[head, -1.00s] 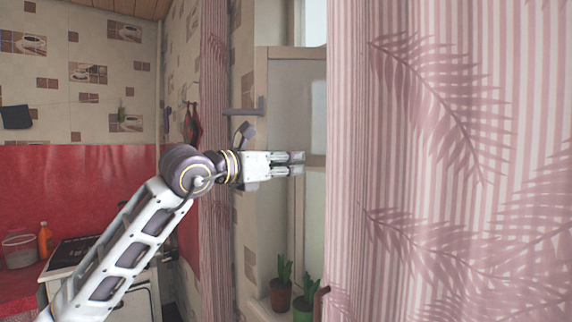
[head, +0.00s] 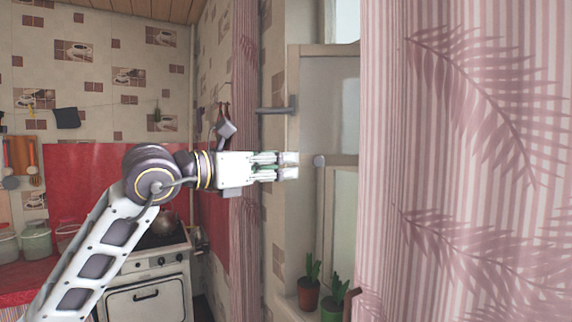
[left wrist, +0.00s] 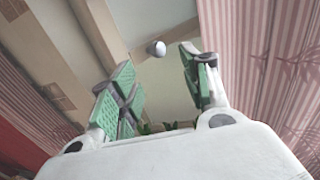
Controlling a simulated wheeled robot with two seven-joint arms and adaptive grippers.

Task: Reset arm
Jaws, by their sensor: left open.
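My left arm reaches in from the left in the head view, with its white wrist level and the left gripper (head: 290,166) pointing right towards the window. The gripper is open and holds nothing. In the left wrist view its green-padded fingers (left wrist: 158,72) stand apart with empty space between them. A small round knob (left wrist: 156,48) shows beyond the fingertips there. In the head view the knob (head: 319,161) is just right of the fingertips, with a gap between. My right gripper is not in view.
A pink striped curtain (head: 460,200) fills the right side. Potted cacti (head: 309,290) stand on the sill below the gripper. A bracket (head: 275,108) juts out above it. A white stove (head: 146,290) with a kettle (head: 167,224) stands behind the arm.

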